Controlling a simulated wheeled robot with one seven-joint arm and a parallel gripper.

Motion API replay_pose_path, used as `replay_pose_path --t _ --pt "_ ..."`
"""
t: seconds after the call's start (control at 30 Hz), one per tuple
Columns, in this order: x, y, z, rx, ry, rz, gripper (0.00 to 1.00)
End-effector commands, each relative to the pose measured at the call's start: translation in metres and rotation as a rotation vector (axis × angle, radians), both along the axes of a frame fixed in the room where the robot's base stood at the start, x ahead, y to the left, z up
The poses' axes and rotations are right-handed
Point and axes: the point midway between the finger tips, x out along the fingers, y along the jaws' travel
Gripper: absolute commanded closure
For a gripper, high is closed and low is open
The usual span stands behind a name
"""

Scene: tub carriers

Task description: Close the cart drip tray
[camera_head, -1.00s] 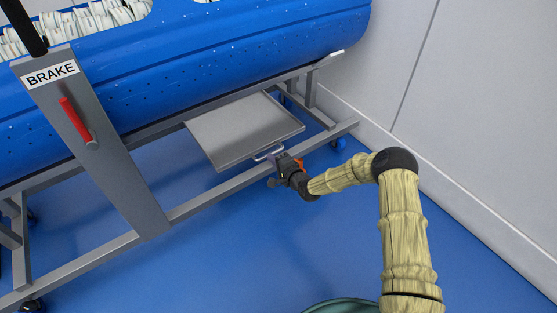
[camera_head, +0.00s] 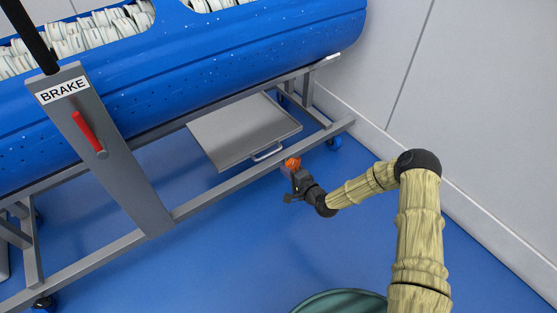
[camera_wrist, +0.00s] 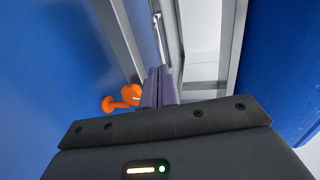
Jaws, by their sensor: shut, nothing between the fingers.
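The drip tray (camera_head: 240,132) is a flat grey metal tray under the blue tub. It sticks out from beneath the tub, with its front edge close to the cart's front rail. Its pale bar handle (camera_head: 268,152) is on the front edge and also shows in the wrist view (camera_wrist: 157,32). My gripper (camera_head: 291,167) is just outside the front rail, to the right of and below the handle in the head view, apart from it. In the wrist view its grey-purple fingers (camera_wrist: 158,76) are together and empty, pointing towards the handle side.
The cart's front rail (camera_head: 215,193) runs between the open floor and the tray. A grey post with a BRAKE label (camera_head: 110,150) and red lever (camera_head: 88,132) stands left. A wall (camera_head: 465,130) is at right.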

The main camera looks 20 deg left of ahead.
Motion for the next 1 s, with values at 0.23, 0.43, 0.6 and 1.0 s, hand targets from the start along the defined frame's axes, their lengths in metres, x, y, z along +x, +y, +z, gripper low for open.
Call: replay_pose_path --t 0.23,0.43,0.6,1.0 --pt "-0.024 -0.032 0.01 0.0 0.003 0.001 1.0" --pt "-0.029 -0.037 0.009 -0.002 0.001 0.003 1.0" --pt "-0.029 -0.037 0.009 -0.002 0.001 0.002 1.0" --pt "-0.028 -0.039 0.015 -0.032 -0.006 0.012 1.0"
